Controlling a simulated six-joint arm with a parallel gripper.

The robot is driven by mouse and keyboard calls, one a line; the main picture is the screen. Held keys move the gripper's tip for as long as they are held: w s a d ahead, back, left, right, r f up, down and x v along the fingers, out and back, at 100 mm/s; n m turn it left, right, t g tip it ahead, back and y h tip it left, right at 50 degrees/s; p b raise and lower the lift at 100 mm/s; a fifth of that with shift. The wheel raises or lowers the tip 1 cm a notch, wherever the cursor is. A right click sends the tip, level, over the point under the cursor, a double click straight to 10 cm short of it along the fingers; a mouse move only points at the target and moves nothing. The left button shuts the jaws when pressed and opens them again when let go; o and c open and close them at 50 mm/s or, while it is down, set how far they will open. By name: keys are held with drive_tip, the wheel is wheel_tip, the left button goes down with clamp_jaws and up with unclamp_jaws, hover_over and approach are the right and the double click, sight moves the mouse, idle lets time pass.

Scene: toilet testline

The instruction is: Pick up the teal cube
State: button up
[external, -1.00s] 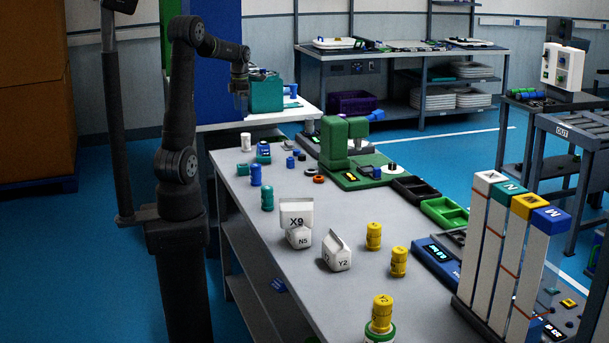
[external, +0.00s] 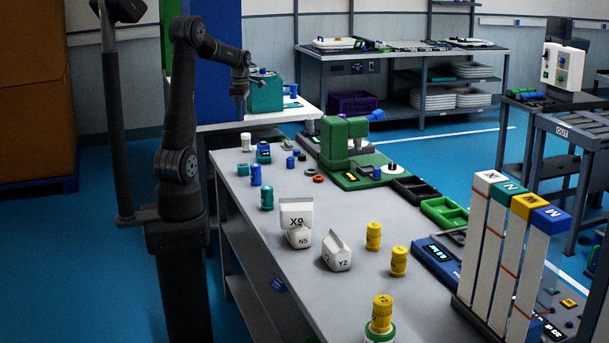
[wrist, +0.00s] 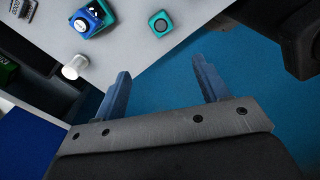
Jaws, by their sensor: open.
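A small teal block (wrist: 160,23) with rounded corners and a dark round mark on top sits near the table edge in the wrist view. It appears to be the low teal piece (external: 243,169) at the far left of the grey table in the external view; I take it as the teal cube. My gripper (wrist: 163,68) is open and empty, with its two blue-grey fingers apart over the blue floor, beyond the table edge. In the external view my gripper (external: 239,104) hangs above and behind the table's far left corner, apart from the block.
A blue and teal piece (wrist: 92,18) stands beside the block, and a white cylinder (wrist: 75,66) is nearer the corner. Blue cylinders (external: 255,175), white cartons (external: 337,252) and yellow cylinders (external: 374,236) stand along the grey table (external: 245,210). A green machine (external: 335,145) stands further right.

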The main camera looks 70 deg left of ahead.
wheel_tip(320, 180, down, 2)
drive_tip(key=f+m, duration=0.1)
drive_tip(key=m, duration=1.3)
hover_over(243, 165)
drive_tip(key=f, duration=1.4)
drive_tip(key=shift+w+f, duration=0.1)
drive_tip(key=shift+w, duration=0.15)
drive_tip(key=shift+s+a+f, duration=0.1)
drive_tip(key=shift+f, duration=1.25)
drive_tip(key=shift+s+a+f, duration=0.1)
drive_tip(key=shift+f, duration=1.2)
drive_tip(key=c, duration=1.1)
drive_tip(key=shift+r, duration=0.1)
